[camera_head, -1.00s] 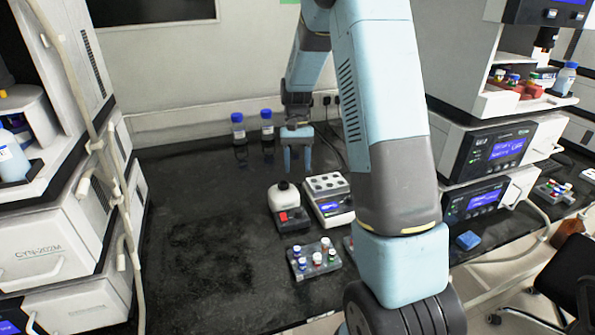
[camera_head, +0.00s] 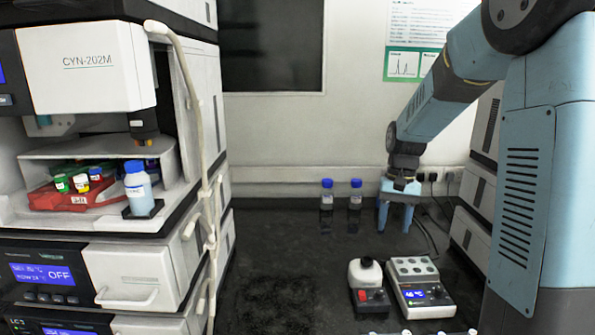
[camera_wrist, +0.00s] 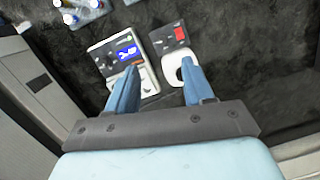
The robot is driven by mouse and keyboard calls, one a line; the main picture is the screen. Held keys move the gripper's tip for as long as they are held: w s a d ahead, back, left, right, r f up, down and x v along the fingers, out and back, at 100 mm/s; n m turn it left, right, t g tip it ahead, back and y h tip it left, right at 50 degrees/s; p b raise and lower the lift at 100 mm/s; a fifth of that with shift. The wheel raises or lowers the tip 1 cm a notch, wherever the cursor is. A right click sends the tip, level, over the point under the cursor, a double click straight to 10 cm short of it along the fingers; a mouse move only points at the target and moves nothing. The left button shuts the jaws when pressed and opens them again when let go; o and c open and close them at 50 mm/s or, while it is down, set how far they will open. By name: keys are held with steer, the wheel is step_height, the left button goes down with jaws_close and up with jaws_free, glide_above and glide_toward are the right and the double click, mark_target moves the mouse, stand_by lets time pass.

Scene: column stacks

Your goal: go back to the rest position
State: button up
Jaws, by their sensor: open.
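My gripper (camera_head: 396,218) is open and empty, above the back of the black bench, to the right of two blue-capped bottles (camera_head: 327,193) (camera_head: 355,194). In the wrist view its two blue fingers (camera_wrist: 160,88) are spread apart, with nothing between them but bench and parts of two devices beyond. My arm reaches in from the right side of the head view and hangs down at the back. The rest position itself is not marked in any view.
A white-topped mixer (camera_head: 366,276) and a heater block with a blue display (camera_head: 421,290) stand in front of my gripper. A tall instrument (camera_head: 130,275) with a red vial rack (camera_head: 75,190) fills the left. The bench's middle left is clear.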

steer(key=s+r+n+t, duration=0.1)
steer(key=s+r+t, duration=0.2)
steer(key=s+r, duration=0.3)
steer(key=s+a+r+n+t, duration=0.1)
steer(key=s+r+t, duration=0.3)
steer(key=s, duration=1.3)
step_height(320, 180, up, 2)
steer(key=shift+a+r+h, duration=0.15)
steer(key=shift+h, duration=0.25)
